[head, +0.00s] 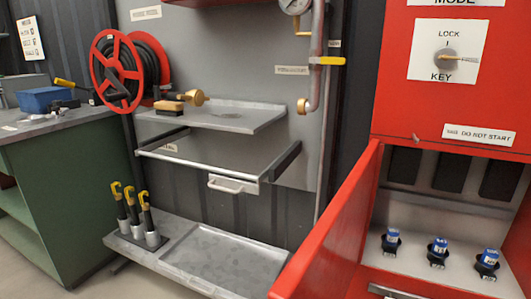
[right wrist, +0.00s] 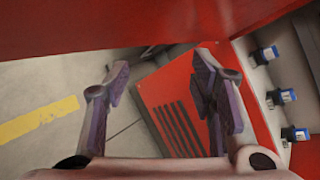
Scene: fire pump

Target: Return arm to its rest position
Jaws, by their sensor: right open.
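My right gripper (right wrist: 161,75) shows only in the right wrist view. Its two purple-grey fingers stand wide apart with nothing between them. A red panel with dark slots (right wrist: 178,120) lies beyond the fingers, and a red surface (right wrist: 150,22) crosses the top of that view close by. Neither arm shows in the head view, and my left gripper is in no view. The red pump cabinet (head: 440,85) stands at the right of the head view, with a key switch (head: 446,59) on its front. Its red side panel (head: 335,235) juts toward me.
Blue-topped knobs (head: 438,246) stand in the cabinet; similar ones (right wrist: 281,97) line the right of the wrist view. A hose reel (head: 117,70), grey shelf (head: 225,115), lower tray (head: 215,255) and green bench (head: 65,170) lie left. Floor (right wrist: 40,95) shows clear at the wrist view's left.

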